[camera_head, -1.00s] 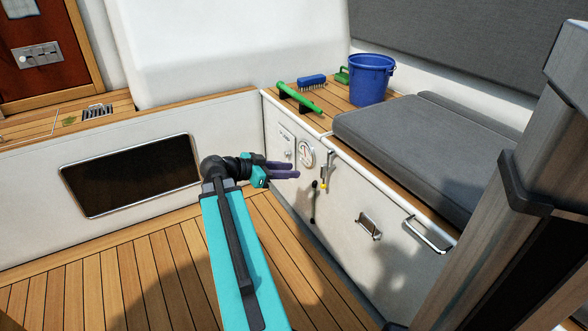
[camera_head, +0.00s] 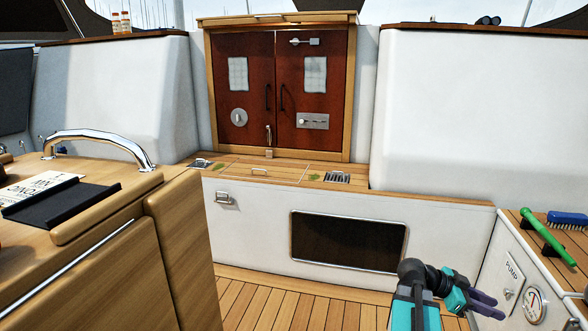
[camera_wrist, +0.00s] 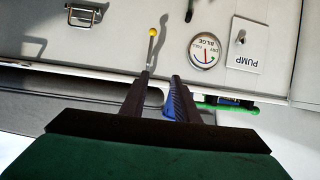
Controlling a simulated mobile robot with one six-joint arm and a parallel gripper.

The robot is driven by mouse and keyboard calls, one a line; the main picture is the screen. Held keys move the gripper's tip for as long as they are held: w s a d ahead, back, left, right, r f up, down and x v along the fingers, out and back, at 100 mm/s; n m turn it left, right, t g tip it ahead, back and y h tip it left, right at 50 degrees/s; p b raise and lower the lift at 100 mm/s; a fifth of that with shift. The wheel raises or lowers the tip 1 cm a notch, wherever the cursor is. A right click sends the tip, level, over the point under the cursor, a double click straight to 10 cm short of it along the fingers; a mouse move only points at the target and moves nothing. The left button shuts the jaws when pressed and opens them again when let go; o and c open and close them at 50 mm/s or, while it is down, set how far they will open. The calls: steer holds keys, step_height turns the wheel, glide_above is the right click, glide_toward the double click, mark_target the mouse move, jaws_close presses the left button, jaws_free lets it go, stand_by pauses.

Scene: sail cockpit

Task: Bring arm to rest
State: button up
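My gripper (camera_head: 496,306) is at the lower right of the head view, at the end of my teal arm (camera_head: 416,312). Its two purple fingers stand apart with nothing between them in the head view. It is in front of the white side locker with the pump panel (camera_head: 510,281). In the wrist view, which is upside down, the dark fingers (camera_wrist: 161,76) are also apart. Something blue shows behind them there, and they appear to hold nothing.
A round gauge (camera_head: 533,303) and a yellow-tipped lever (camera_wrist: 152,32) are on the locker front. A green tool (camera_head: 546,236) and a blue brush (camera_head: 568,218) lie on top. A wooden console (camera_head: 180,250) stands left. Red doors (camera_head: 277,95) are at the back. The plank floor (camera_head: 275,305) between is clear.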

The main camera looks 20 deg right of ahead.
steer(key=w+a+f+n+t+y+p, duration=0.1)
steer(key=w+a+f+n+p, duration=0.2)
steer(key=a+p, duration=0.4)
steer(key=w+a+f+n+t+p, duration=0.1)
steer(key=w+a+n+p, duration=0.1)
steer(key=w+a+p, duration=0.45)
steer(key=w+a+f+n+t+y+p, duration=0.1)
steer(key=w+a+f+n+p, duration=0.15)
steer(key=a+p, duration=0.45)
steer(key=s+a+f+n+y+p, duration=0.3)
steer(key=s+a+n, duration=0.1)
steer(key=a, duration=0.7)
steer(key=s+a+f+n+y+p, duration=0.3)
steer(key=a+n, duration=0.4)
steer(key=a, duration=0.5)
steer(key=s+a+f+n+g+y+p, duration=0.1)
steer(key=s+a+f+n+y+p, duration=0.2)
steer(key=a, duration=0.9)
steer(key=shift+s+a+f+n+p, duration=0.25)
steer(key=shift+s+n+p, duration=0.55)
steer(key=shift+s+n, duration=1.05)
steer(key=shift+s+d+m, duration=0.1)
steer(key=shift+s+m, duration=0.15)
steer(key=shift+m, duration=0.05)
